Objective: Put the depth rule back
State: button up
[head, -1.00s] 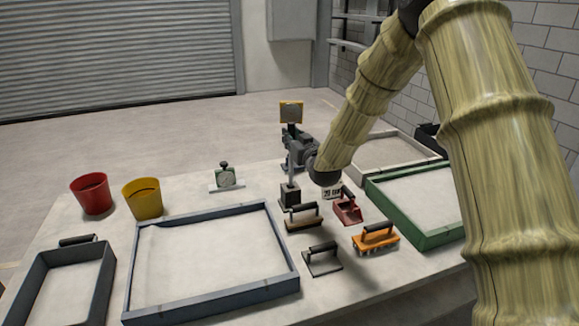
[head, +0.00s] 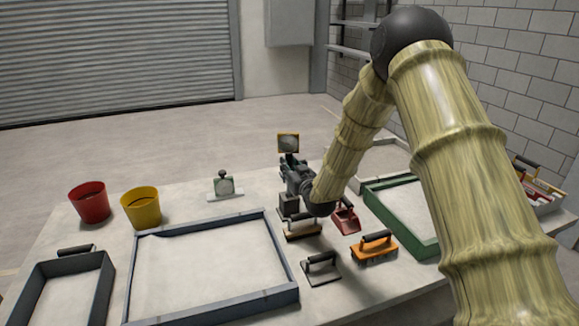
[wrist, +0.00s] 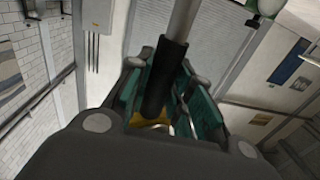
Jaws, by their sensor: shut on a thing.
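The held tool, which I take to be the depth rule, has a square yellow-framed head (head: 288,143) standing above my gripper (head: 291,167). My gripper is shut on its dark grip, which also shows between the teal fingers in the wrist view (wrist: 165,85). A grey shaft (wrist: 183,20) runs on from that grip, with yellow visible behind the fingers. In the head view a small dark block (head: 289,207) stands on the table directly below my gripper. My gripper hides the shaft's lower end, so I cannot tell whether it sits in the block.
Black-handled floats (head: 302,229) (head: 320,267), an orange brush (head: 374,245) and a red scoop (head: 346,217) stand close by. A grey-framed sandbed (head: 212,263) lies left, a green-framed tray (head: 402,212) right. Red (head: 89,203) and yellow (head: 141,208) buckets stand far left.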

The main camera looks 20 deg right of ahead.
jog(key=shift+f, duration=0.15)
jog(key=o, duration=0.8)
jog(key=s+d+b, duration=0.1)
jog(key=s+b, duration=0.2)
jog(key=s, duration=0.9)
jog(key=shift+d, duration=0.2)
